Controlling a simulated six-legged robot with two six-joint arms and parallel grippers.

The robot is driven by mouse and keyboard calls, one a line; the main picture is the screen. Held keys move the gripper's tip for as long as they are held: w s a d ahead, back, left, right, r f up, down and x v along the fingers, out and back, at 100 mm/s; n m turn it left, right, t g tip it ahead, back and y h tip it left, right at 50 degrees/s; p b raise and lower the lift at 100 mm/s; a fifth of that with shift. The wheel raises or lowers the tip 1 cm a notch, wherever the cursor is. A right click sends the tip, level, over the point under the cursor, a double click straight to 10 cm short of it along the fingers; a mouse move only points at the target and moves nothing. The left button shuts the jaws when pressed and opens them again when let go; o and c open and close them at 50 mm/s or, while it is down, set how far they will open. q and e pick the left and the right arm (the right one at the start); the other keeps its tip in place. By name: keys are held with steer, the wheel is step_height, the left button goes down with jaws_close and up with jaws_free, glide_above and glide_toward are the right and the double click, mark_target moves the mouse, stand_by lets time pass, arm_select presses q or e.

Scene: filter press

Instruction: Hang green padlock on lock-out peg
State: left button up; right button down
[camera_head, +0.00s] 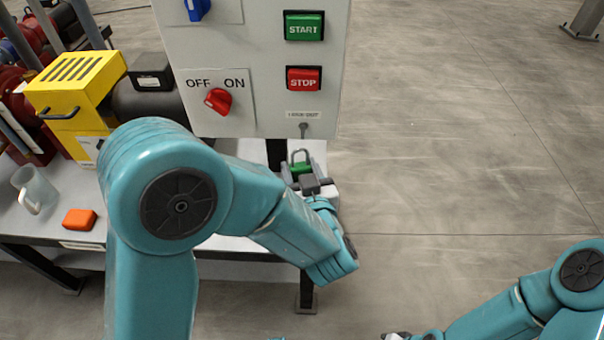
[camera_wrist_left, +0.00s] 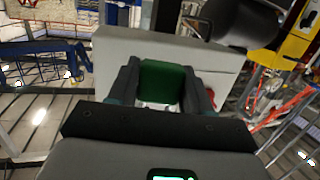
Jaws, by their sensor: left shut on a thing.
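The green padlock (camera_head: 301,169) has a grey shackle that points up in the head view. My left gripper (camera_head: 300,178) is shut on its body, just below the control panel's lower edge. In the left wrist view the green body (camera_wrist_left: 161,82) sits between the two dark fingers, and its shackle is hidden. The lock-out peg (camera_head: 303,129) is a small grey peg under a small label at the panel's bottom right. The shackle appears a little below the peg; I cannot tell the gap in depth. My right arm shows at the lower right, its gripper barely in view at the bottom edge.
The grey panel (camera_head: 270,105) carries a green START button (camera_head: 304,26), a red STOP button (camera_head: 303,78) and a red OFF/ON knob (camera_head: 218,101). A yellow box (camera_head: 75,92), a clear mug (camera_head: 35,189) and an orange block (camera_head: 79,219) are on the left bench.

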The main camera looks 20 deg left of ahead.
mark_target(299, 138)
arm_select(q)
steer(key=shift+w+a+f, duration=0.1)
steer(key=shift+w+a, duration=0.2)
steer(key=shift+w, duration=0.85)
steer(key=shift+w+a+f, duration=0.1)
steer(key=shift+w+a, duration=0.2)
steer(key=shift+w, duration=0.9)
steer(key=shift+w+a+f, duration=0.1)
steer(key=shift+w+a, duration=0.2)
steer(key=shift+w, duration=0.85)
steer(key=shift+w+a+f+b, duration=0.1)
steer(key=shift+w+b, duration=0.05)
steer(key=shift+b, duration=0.15)
steer(key=shift+f, duration=0.25)
